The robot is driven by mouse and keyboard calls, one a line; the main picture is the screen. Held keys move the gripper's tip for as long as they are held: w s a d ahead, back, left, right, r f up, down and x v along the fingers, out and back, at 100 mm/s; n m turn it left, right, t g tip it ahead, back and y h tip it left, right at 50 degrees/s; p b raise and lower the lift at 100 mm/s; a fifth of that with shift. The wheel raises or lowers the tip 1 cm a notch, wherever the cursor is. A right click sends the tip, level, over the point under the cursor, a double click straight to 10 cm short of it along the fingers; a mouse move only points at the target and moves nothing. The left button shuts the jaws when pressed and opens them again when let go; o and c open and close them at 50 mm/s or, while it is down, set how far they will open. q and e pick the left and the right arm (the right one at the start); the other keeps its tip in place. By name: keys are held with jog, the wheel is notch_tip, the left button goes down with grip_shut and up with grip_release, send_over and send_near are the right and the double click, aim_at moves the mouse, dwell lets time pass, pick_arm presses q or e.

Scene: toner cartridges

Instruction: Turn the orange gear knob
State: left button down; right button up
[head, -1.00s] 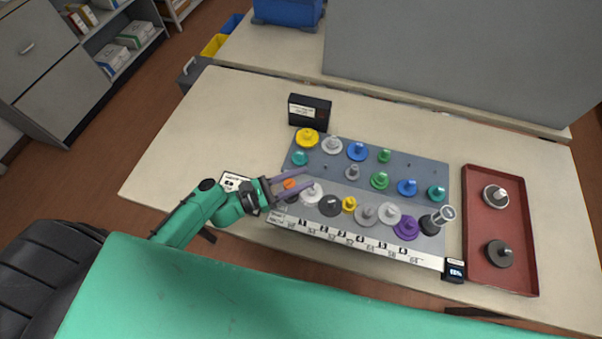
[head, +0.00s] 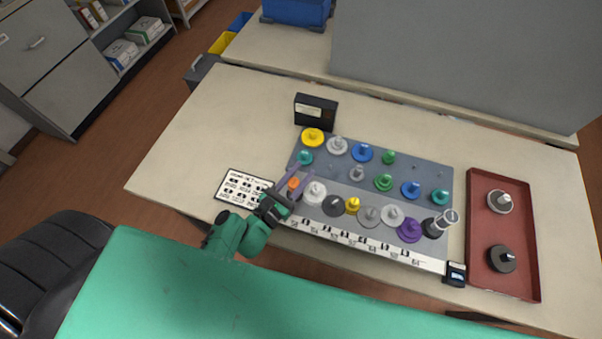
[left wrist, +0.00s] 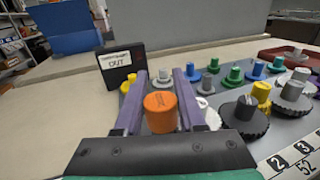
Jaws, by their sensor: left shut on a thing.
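The orange gear knob (head: 293,183) stands at the left end of the grey gear board's near row. My left gripper (head: 304,168) has its two purple fingers on either side of the knob and is shut on it. In the left wrist view the orange knob (left wrist: 161,112) is upright between the fingers (left wrist: 162,73), close to the palm. The fingertips reach past it. The gear teeth under the knob are hidden. My right gripper is not in view.
Several coloured gears stand close by, the white one (head: 315,192) and the teal one (head: 305,157) nearest. A black box (head: 315,111) stands behind the board. A printed card (head: 241,187) lies left. A red tray (head: 521,235) with two gears is at right.

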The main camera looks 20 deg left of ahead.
pick_arm(q)
jog(key=shift+w+r, duration=0.1)
jog(key=shift+r, duration=0.05)
jog(key=c, duration=0.5)
grip_release()
jog(key=shift+s+a+f, duration=0.1)
jog(key=shift+s+f, duration=0.1)
jog(key=shift+s, duration=0.05)
jog(key=b+v, duration=0.4)
jog(key=v, duration=1)
jog(key=shift+b, duration=0.3)
